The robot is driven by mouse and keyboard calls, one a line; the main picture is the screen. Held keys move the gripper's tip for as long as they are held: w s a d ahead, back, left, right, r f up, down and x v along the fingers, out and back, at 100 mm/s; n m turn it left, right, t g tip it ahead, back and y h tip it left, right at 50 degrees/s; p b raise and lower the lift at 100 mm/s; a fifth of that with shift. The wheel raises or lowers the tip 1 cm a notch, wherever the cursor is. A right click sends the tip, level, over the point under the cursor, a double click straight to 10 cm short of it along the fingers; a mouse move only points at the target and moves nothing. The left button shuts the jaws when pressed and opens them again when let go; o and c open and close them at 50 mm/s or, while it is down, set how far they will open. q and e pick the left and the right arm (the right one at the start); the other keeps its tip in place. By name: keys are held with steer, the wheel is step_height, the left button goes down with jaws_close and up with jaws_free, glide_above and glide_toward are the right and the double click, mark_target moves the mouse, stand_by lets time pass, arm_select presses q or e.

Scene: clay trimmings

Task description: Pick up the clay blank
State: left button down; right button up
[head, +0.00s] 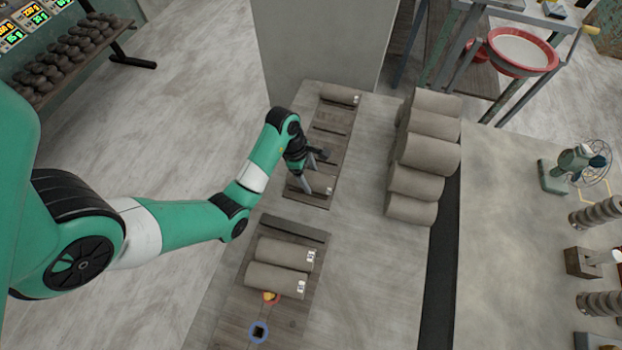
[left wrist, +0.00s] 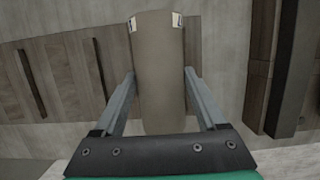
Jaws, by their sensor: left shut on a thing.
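A grey-brown clay blank (head: 311,186) with a pale label at its end lies across the near part of the upper wooden board (head: 326,141). It also shows upright in the middle of the left wrist view (left wrist: 160,70), with labels at its far end. My left gripper (head: 318,171) is shut on this blank, with one finger on each side. In the left wrist view the fingers (left wrist: 160,88) press against its sides. I cannot tell whether the blank touches the board. My right gripper is not in view.
Another clay blank (head: 339,94) lies at the board's far end. Two labelled blanks (head: 285,253) (head: 275,280) lie on the lower board (head: 312,311). A stack of larger clay rolls (head: 425,153) stands to the right. Bare table (head: 358,240) lies between the boards and the stack.

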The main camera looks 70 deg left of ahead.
mark_target(312, 177)
arm_select(q)
steer(key=shift+r, duration=0.1)
steer(key=shift+r+p, duration=0.45)
steer(key=shift+r, duration=0.2)
steer(key=p+v, duration=0.2)
steer(key=v, duration=0.1)
steer(key=shift+w+d, duration=0.2)
steer(key=shift+d, duration=0.1)
steer(key=s+d+r+p, duration=0.4)
steer(key=s+r+p, duration=0.4)
steer(key=s+p, duration=0.5)
steer(key=shift+r, duration=0.35)
